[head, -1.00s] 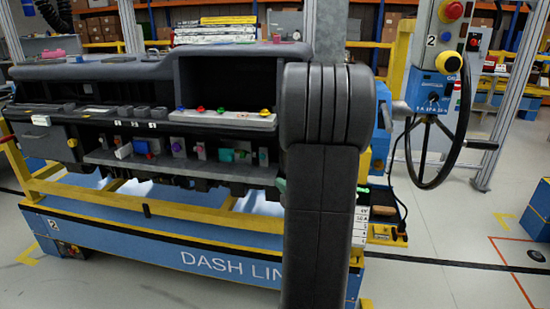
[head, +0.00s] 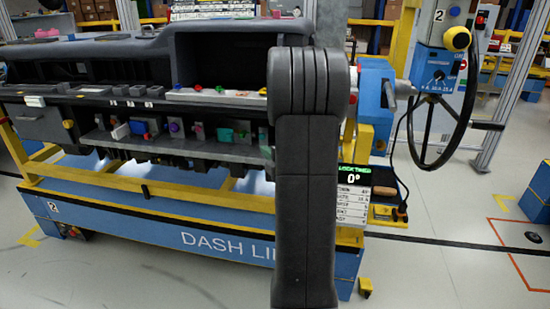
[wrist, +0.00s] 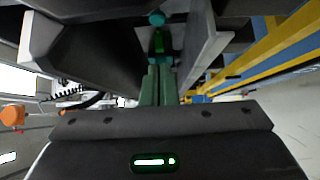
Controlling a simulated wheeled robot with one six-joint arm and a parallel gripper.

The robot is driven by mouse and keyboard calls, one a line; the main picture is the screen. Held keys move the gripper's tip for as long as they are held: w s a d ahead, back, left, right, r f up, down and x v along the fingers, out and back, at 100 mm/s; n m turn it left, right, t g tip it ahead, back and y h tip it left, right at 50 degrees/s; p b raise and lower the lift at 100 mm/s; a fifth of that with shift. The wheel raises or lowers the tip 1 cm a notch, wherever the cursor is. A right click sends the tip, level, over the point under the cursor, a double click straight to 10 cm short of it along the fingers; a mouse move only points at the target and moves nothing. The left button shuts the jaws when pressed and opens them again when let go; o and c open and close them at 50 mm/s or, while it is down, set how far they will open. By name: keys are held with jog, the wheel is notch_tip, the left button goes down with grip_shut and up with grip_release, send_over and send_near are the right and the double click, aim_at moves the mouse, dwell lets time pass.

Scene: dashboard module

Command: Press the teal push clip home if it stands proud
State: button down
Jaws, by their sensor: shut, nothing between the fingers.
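A small round teal piece (wrist: 157,18), which looks like the push clip, shows at the top middle of the wrist view, between dark panels. A bright green strip lies just below it. I cannot tell whether it stands proud or sits flush. My gripper (wrist: 159,70) is shut and empty, its two greenish fingers side by side and pointing toward the teal piece. I cannot tell whether they touch. In the head view my own arm covers the right end of the dashboard module (head: 110,50), and the gripper is mostly hidden behind it. A teal block (head: 224,135) sits on the module's lower shelf.
Coloured parts sit along the shelf, including a blue one (head: 138,127). A yellow and blue stand (head: 120,225) carries the module. A steering wheel (head: 425,135) and a display reading 0° (head: 352,176) are to the right.

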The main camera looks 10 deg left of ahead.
aim_at(264, 136)
jog(key=w, duration=0.1)
jog(key=w+a, duration=0.1)
jog(key=w, duration=0.1)
jog(key=w+a, duration=0.1)
jog(key=w, duration=0.1)
jog(key=shift+w+a, duration=0.1)
jog(key=shift+w, duration=0.65)
jog(key=shift+w+f+b, duration=0.15)
jog(key=shift+w+b, duration=0.45)
jog(key=shift+w, duration=0.3)
jog(key=shift+r, duration=0.5)
